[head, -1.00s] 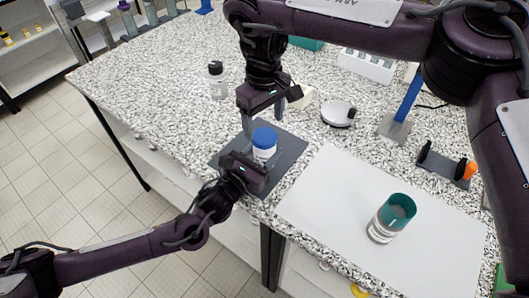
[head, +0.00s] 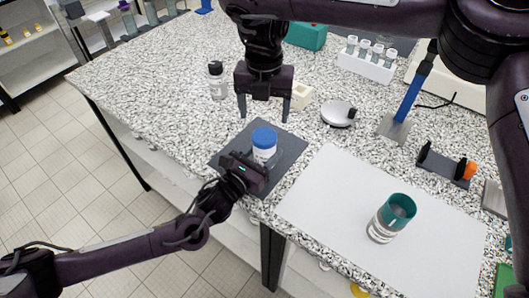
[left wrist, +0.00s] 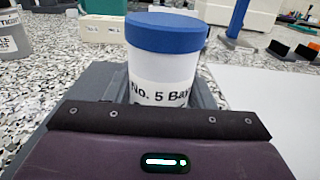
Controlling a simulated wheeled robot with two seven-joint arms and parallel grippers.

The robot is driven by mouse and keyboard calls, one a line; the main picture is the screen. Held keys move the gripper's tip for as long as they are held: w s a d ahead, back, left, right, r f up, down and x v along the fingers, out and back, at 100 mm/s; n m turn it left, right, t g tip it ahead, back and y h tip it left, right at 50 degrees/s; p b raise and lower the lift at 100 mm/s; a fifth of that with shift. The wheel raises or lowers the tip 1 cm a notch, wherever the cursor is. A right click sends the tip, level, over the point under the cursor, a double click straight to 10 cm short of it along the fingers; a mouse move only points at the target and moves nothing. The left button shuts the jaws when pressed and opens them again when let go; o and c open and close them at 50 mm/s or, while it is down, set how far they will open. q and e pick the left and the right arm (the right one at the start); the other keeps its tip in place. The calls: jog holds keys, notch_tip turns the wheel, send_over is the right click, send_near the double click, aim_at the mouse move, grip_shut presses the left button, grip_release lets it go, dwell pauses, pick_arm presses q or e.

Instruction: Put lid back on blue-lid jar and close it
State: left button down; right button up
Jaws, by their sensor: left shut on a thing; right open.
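The blue-lid jar stands upright on a dark grey mat (head: 285,165). Its white body (head: 263,155) carries a label that reads "No. 5 Ba..." in the left wrist view (left wrist: 160,85). The blue lid (head: 264,138) sits on top of the jar and looks level in the left wrist view (left wrist: 164,32). My left gripper (head: 256,165) is shut on the jar's body from the near side; its fingertips are largely hidden. My right gripper (head: 264,112) is open and empty, pointing down, above and behind the jar, clear of the lid.
A glass jar with a teal top (head: 392,218) stands on a white sheet (head: 330,215) at right. A black-capped bottle (head: 217,82), a cream block (head: 300,95), a round white device (head: 338,114) and a tube rack (head: 366,66) are behind. The counter's front edge is close to the mat.

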aim_at(265, 135)
jog(key=n, duration=0.3)
jog(key=shift+r+n, duration=0.2)
jog(key=shift+n, duration=0.1)
jog(key=shift+f, duration=4)
jog(key=c, duration=1)
jog(key=o, duration=1.2)
jog(key=shift+c, duration=0.2)
notch_tip(265, 135, up, 12)
